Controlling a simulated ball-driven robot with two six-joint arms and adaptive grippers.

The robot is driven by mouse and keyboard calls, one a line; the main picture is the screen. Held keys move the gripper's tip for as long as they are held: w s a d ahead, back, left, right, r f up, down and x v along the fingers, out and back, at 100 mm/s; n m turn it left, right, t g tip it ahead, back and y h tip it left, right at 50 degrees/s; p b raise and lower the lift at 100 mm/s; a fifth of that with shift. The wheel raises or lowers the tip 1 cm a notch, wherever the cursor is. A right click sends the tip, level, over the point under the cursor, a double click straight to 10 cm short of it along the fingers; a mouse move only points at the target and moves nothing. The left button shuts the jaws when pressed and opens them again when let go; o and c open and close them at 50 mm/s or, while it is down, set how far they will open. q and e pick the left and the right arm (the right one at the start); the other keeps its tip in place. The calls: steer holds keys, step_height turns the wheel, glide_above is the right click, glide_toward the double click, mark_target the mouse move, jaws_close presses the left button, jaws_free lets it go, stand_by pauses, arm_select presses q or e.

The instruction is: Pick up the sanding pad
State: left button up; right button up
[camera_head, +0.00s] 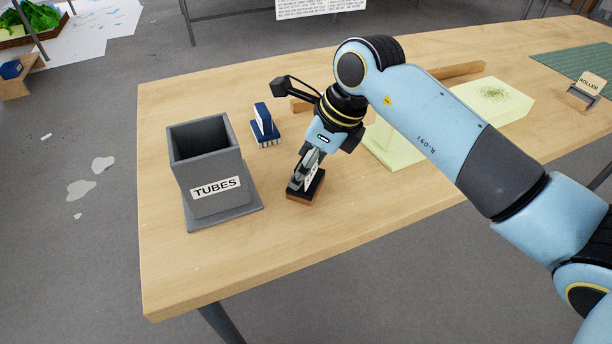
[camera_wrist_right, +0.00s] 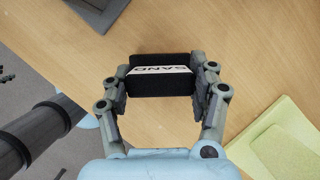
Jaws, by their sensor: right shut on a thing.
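The sanding pad (camera_head: 304,190) is a small block with a black upper part, a reddish-brown lower part and a white label. In the right wrist view the pad (camera_wrist_right: 160,84) lies between the fingers, its label reading "SAND". My right gripper (camera_head: 305,178) points down at it, near the front middle of the table. In the wrist view my right gripper (camera_wrist_right: 161,82) is shut on the pad, one finger at each end. I cannot tell whether the pad touches the tabletop. My left gripper is not in view.
A grey "TUBES" bin (camera_head: 207,170) stands left of the pad on the wooden table (camera_head: 170,285). A blue block with bristles (camera_head: 264,128) is behind. Pale green foam (camera_head: 500,98) lies to the right, partly behind my arm. The table's front edge is close; its front left is clear.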

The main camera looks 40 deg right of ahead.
steer(key=shift+c, duration=0.6)
steer(key=shift+r, duration=0.1)
step_height(320, 180, up, 4)
steer(key=shift+w+r, duration=0.1)
steer(key=shift+r, duration=0.05)
steer(key=s+d+r, duration=0.5)
steer(key=d+r, duration=0.1)
steer(key=d, duration=0.4)
steer(key=shift+s+d+r+p, duration=0.2)
steer(key=shift+r+p, duration=0.05)
steer(key=shift+p, duration=0.05)
